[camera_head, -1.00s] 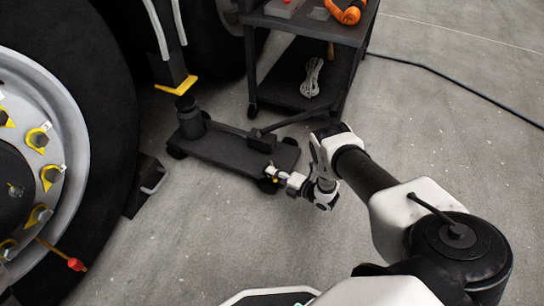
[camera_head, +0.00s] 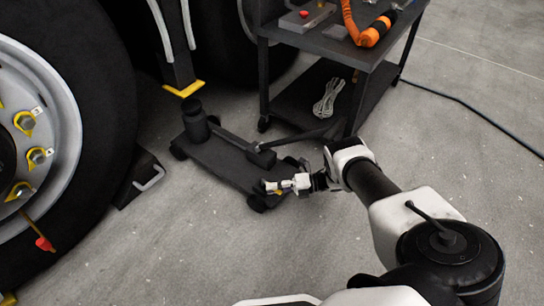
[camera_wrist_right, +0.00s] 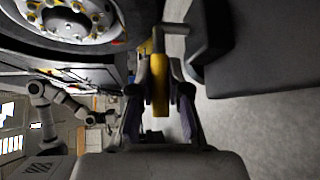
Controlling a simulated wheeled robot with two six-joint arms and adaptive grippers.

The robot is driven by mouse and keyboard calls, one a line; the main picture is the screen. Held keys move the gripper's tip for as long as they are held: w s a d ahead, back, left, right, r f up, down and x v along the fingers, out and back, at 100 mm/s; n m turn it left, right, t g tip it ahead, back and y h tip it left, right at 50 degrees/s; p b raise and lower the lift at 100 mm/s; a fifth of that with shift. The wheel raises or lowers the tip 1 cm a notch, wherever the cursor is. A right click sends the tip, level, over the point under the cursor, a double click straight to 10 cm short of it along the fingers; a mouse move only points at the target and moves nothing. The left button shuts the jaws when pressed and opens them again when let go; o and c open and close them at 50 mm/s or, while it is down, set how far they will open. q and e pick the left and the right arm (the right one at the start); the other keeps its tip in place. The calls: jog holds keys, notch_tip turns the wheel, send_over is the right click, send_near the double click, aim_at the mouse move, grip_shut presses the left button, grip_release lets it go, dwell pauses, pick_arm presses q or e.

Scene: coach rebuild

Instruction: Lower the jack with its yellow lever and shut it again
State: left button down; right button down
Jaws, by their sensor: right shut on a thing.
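The black trolley jack (camera_head: 222,160) sits on the floor beside the big wheel. Its round lifting post (camera_head: 195,120) stands at the far left end, below a yellow-edged bracket (camera_head: 184,89) with a gap that I cannot measure. My right gripper (camera_head: 272,187) is at the jack's near right end. In the right wrist view the yellow lever (camera_wrist_right: 160,88) stands between the two fingers of the right gripper (camera_wrist_right: 160,108), which are shut on it. In the head view the lever is mostly hidden by the fingers. My left gripper is not in view.
A dark wheel (camera_head: 105,90) with yellow nut markers fills the left. A black wheel chock (camera_head: 140,180) lies beside it. A black cart (camera_head: 345,50) with tools and a coiled rope stands behind the jack. A cable crosses the floor at right. The near floor is clear.

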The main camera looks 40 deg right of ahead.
jog(key=shift+d+n+g+y+b, duration=0.25)
jog(key=shift+n+g+y+b, duration=0.2)
jog(key=shift+g, duration=0.35)
jog(key=shift+w, duration=0.1)
jog(key=c, duration=1.1)
grip_release()
jog(key=shift+d, duration=0.1)
jog(key=v, duration=1.1)
jog(key=shift+d, duration=0.4)
